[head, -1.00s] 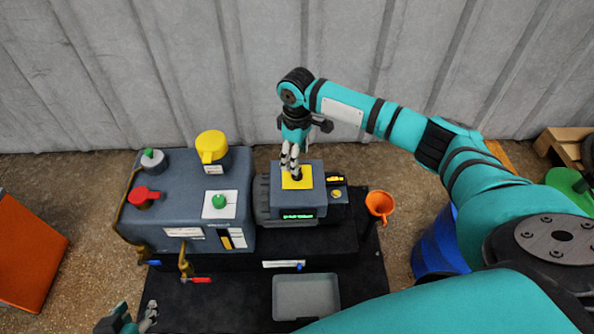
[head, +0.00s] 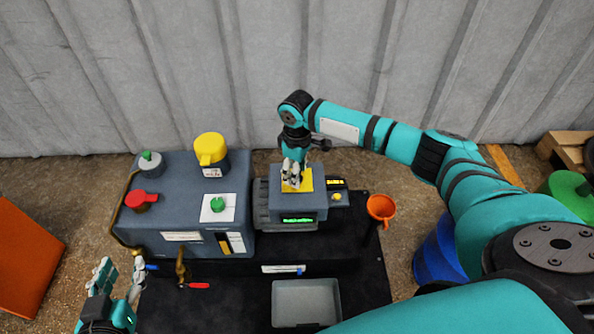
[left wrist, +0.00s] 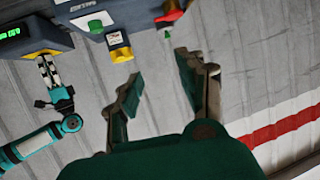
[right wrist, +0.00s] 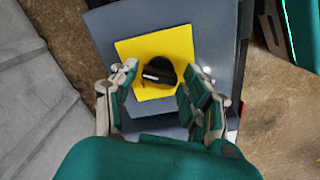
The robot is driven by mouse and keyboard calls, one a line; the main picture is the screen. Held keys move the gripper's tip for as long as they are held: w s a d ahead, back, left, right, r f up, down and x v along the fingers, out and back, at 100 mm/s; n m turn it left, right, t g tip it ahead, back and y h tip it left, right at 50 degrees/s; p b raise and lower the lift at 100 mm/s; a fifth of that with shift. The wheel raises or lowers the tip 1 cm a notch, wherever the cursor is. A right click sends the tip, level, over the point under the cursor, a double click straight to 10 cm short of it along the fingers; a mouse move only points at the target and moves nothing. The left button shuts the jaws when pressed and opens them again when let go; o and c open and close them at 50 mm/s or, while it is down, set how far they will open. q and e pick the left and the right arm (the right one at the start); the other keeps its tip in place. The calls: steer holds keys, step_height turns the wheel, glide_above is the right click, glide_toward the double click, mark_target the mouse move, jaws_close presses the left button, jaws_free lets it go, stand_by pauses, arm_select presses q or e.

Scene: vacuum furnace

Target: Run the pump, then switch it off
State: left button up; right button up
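The pump unit (head: 283,208) is a grey-blue box with a ribbed side and a lit green display (head: 298,220). On its top is a yellow plate (head: 304,184) with a black rotary knob (right wrist: 158,70), hidden by my gripper in the head view. My right gripper (head: 291,180) is over the plate. In the right wrist view its fingers (right wrist: 157,88) are apart, on either side of the knob; I cannot tell whether they touch it. My left gripper (head: 121,276) is open and empty at the lower left, in front of the bench; its fingers also show apart in the left wrist view (left wrist: 160,78).
A larger grey-blue unit (head: 185,222) on the left carries a red handle (head: 141,200), a yellow cap (head: 210,147) and green knobs. A grey tray (head: 306,318), an orange funnel (head: 381,207) and a red-handled valve (head: 195,286) are nearby. A blue drum (head: 437,252) stands right.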

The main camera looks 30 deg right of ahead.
steer(key=c, duration=0.8)
steer(key=shift+r+n+p, duration=0.2)
steer(key=shift+n+p, duration=0.3)
steer(key=shift+p, duration=0.6)
steer(key=shift+n+p, duration=0.6)
steer(key=shift+p, duration=0.4)
steer(key=shift+n+p, duration=0.7)
steer(key=shift+p, duration=0.05)
arm_select(q)
steer(key=s+a+f+g+y, duration=0.1)
steer(key=s+a+f+g, duration=0.2)
steer(key=s+g, duration=0.3)
steer(key=s+a+f+g+y, duration=0.2)
steer(key=s+f+g, duration=0.2)
steer(key=s, duration=0.5)
arm_select(e)
steer(key=shift+n+p, duration=0.3)
steer(key=n+p, duration=0.2)
steer(key=n, duration=0.3)
steer(key=shift+f+n+p, duration=0.15)
steer(key=shift+n+p, duration=0.2)
steer(key=shift+n, duration=0.05)
arm_select(q)
steer(key=s+x, duration=0.2)
steer(key=x, duration=1.1)
steer(key=shift+d+f+n+g, duration=0.2)
steer(key=shift+f+n+g, duration=0.1)
arm_select(e)
steer(key=shift+n, duration=1.1)
